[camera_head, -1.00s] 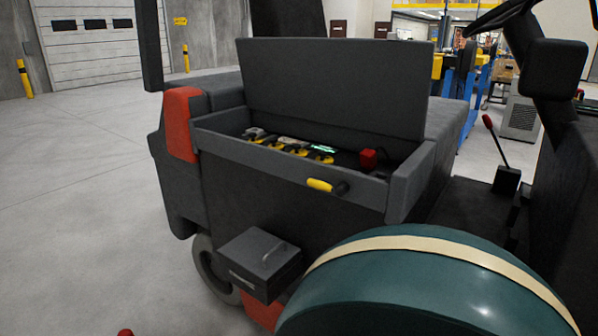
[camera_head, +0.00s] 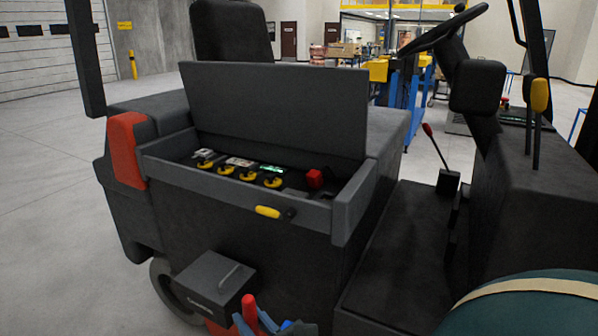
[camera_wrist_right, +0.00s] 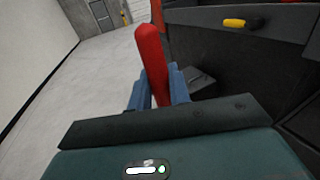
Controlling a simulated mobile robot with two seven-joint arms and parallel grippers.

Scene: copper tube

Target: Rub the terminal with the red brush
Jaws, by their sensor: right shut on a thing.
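My right gripper (camera_head: 264,326) is at the bottom edge of the head view, with blue fingers. It is shut on the red brush (camera_head: 249,313), whose red part sticks up between the fingers. In the right wrist view, the red brush (camera_wrist_right: 152,62) rises between the blue fingers of the right gripper (camera_wrist_right: 158,88); its bristles cannot be made out. The open battery compartment of the vehicle holds several yellow caps and a greenish patch (camera_head: 273,170), which may be the terminal. The brush is below and in front of the compartment, apart from it. My left gripper is out of view.
The raised lid (camera_head: 275,105) stands behind the compartment. A yellow-handled thing (camera_head: 268,212) is on its front wall, and a red block (camera_head: 314,178) is inside at the right. A dark box (camera_head: 213,283) juts from the vehicle's side. Open floor lies left.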

